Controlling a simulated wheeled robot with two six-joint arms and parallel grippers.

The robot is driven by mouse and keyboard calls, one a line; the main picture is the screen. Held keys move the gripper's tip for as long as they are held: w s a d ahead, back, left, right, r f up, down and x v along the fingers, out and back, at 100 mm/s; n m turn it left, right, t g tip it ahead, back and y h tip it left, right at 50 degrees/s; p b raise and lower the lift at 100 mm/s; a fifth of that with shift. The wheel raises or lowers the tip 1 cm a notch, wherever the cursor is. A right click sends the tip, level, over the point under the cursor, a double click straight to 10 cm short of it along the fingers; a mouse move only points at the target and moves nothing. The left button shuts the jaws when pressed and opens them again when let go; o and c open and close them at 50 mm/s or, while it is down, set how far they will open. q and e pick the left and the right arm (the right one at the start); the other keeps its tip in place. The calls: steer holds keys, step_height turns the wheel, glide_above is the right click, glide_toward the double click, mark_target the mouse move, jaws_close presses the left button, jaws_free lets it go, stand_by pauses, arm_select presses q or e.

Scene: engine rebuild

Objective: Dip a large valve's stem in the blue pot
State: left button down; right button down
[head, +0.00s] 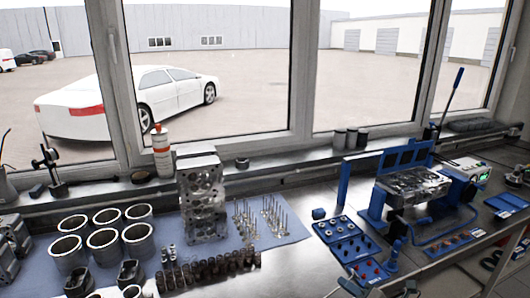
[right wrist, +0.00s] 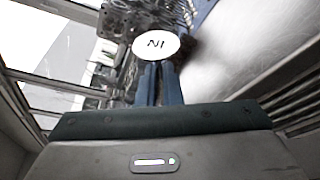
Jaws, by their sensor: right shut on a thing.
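My right gripper (head: 350,286) is at the bottom edge of the head view, partly cut off. In the right wrist view its blue fingers (right wrist: 158,84) are shut on a valve (right wrist: 155,44). Other valves (head: 247,221) stand upright in two groups on the blue mat, with more at the right (head: 274,215). My left gripper is not in view.
A cylinder head (head: 203,200) stands upright behind several grey liners (head: 103,240) and a row of dark springs (head: 208,270). Blue trays (head: 348,250) with small parts lie at the right, before a blue-framed press (head: 405,160). Bare bench lies between mat and trays.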

steer(key=n+h, duration=0.2)
steer(key=n, duration=0.2)
steer(key=n+h, duration=0.2)
steer(key=n, duration=0.3)
steer(key=shift+t, duration=0.3)
